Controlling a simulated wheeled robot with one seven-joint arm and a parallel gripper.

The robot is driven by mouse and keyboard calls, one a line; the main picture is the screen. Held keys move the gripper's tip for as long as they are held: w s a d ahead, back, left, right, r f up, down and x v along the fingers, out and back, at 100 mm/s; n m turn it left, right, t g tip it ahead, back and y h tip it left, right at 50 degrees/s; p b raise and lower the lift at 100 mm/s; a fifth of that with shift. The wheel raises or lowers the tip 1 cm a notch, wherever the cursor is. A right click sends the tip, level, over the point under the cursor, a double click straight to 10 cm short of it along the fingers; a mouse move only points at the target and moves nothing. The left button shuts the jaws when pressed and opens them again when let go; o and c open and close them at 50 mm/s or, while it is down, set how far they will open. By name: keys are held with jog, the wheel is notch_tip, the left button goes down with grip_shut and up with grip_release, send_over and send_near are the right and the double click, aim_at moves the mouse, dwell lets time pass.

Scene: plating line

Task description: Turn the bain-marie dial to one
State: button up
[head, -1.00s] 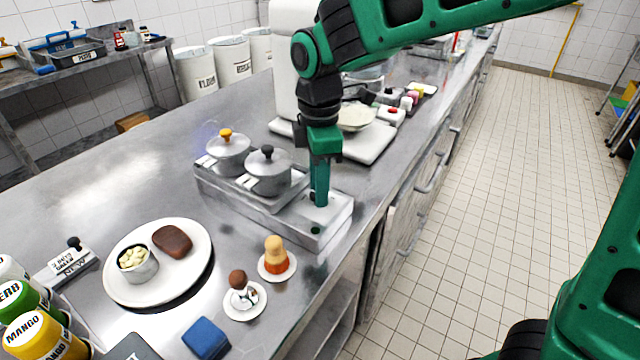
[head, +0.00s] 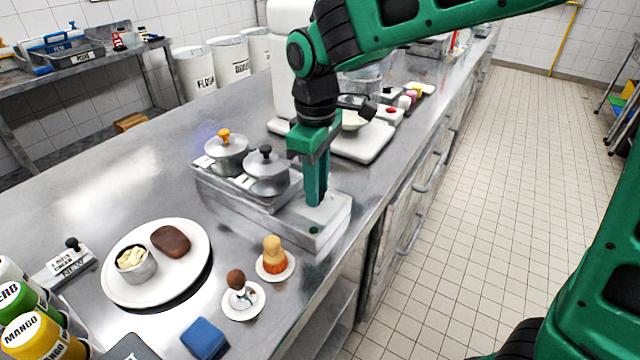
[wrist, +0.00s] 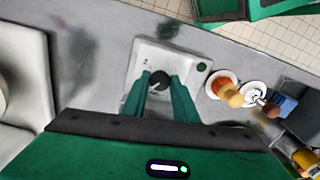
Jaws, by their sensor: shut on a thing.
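The bain-marie (head: 235,190) stands on the steel counter, with two lidded pots in it and a low control panel (head: 335,212) at its right end. In the wrist view the dial (wrist: 159,79) is a dark round knob on the pale panel (wrist: 150,55). My gripper (wrist: 158,88) points down with its two green fingers on either side of the dial, shut on it. In the head view my gripper (head: 316,200) hides the dial. The dial's marks and its setting are too small to read. A green spot (head: 314,229) shows on the panel.
Two small saucers with a brush (head: 274,250) and a brown-topped figure (head: 238,283) stand close in front of the panel. A plate (head: 190,285) holds a brown patty and a small pot. A white scale (head: 365,143) stands behind my gripper.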

jog(key=shift+w+a+m, duration=0.1)
jog(key=shift+m, duration=1)
jog(key=shift+w+a+m, duration=0.1)
jog(key=shift+m, duration=1)
jog(key=shift+r, duration=0.1)
jog(key=o, duration=1.1)
jog(key=shift+c, duration=0.2)
jog(key=shift+s+d, duration=0.1)
notch_tip(320, 180, up, 11)
jog(key=shift+f, duration=0.2)
